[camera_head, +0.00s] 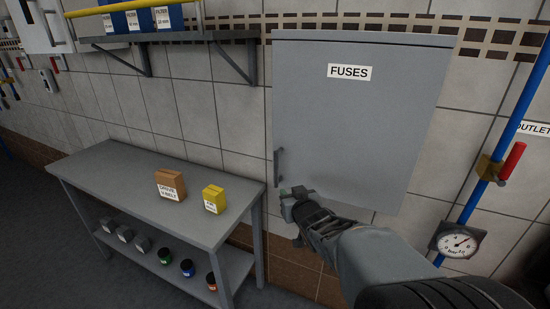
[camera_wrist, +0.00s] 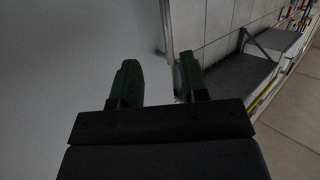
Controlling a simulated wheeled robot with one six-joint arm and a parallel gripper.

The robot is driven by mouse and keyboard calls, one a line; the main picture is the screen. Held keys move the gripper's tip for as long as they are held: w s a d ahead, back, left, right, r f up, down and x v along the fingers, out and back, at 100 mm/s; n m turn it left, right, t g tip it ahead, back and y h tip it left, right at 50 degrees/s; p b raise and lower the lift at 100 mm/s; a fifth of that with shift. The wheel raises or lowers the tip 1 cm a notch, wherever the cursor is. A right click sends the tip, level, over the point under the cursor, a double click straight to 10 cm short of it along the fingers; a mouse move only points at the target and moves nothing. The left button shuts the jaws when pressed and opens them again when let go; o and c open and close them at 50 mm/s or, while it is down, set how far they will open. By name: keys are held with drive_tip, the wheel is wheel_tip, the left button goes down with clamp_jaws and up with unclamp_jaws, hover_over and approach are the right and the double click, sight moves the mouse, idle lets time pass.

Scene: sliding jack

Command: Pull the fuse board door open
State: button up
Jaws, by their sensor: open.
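The fuse board (camera_head: 360,120) is a grey wall cabinet labelled FUSES, and its door looks shut in the head view. A dark upright handle (camera_head: 279,168) sits at the door's lower left edge. My gripper (camera_head: 293,194) is just below and right of the handle, in front of the door's lower left corner; I cannot tell whether it touches. In the wrist view my gripper (camera_wrist: 158,78) has its two dark green fingers apart with nothing seen between them. The pale grey door (camera_wrist: 70,80) fills the left. A dark upright strip there may be the handle or door edge.
A grey workbench (camera_head: 130,170) with two small boxes on top and jars on its lower shelf stands left of the cabinet. A wall shelf (camera_head: 180,38) is above it. A blue pipe (camera_head: 510,115) with a red-handled valve (camera_head: 512,160) and a gauge (camera_head: 460,241) are at right.

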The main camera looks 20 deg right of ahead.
sight(277, 162)
drive_tip(key=w+r+t+p, duration=0.1)
drive_tip(key=w, duration=0.3)
drive_tip(key=w+d+r+t+y+p, duration=0.1)
drive_tip(key=w, duration=0.4)
drive_tip(key=w+t+p, duration=0.1)
drive_tip(key=w, duration=0.4)
drive_tip(key=shift+w+d+r+n, duration=0.15)
drive_tip(key=shift+w+r+n, duration=0.15)
drive_tip(key=shift+r, duration=0.1)
drive_tip(key=shift+c, duration=0.4)
drive_tip(key=shift+s, duration=0.1)
clamp_jaws()
